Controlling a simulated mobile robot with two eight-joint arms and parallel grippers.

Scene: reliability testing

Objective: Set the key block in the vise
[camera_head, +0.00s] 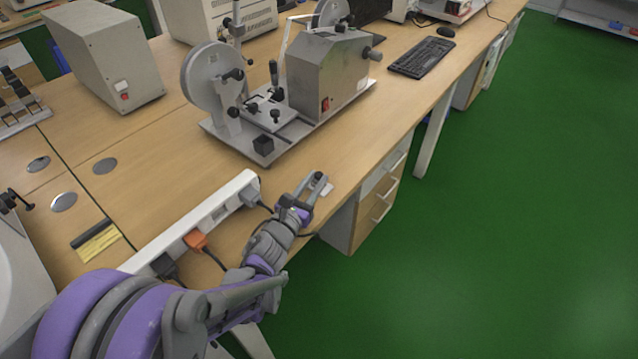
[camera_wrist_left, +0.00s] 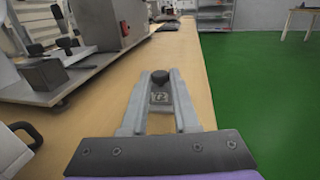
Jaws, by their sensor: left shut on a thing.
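My left gripper (camera_head: 319,182) reaches past the power strip, over the table's front edge. It is shut on a small piece, which I take to be the key block (camera_wrist_left: 160,98). In the left wrist view this is a light grey block with dark markings and a dark knob-like top, between the fingers. In the head view the fingers hide most of it. The vise seems to be the clamp with black knobs (camera_head: 270,113) on the grey machine's base plate, beyond and left of my gripper; its jaws are too small to make out. My right gripper is not in view.
A large wheel (camera_head: 204,82) and a grey housing (camera_head: 325,75) flank the clamp. A white power strip (camera_head: 205,215) with plugs lies near my arm. Bare wooden table lies between strip and machine.

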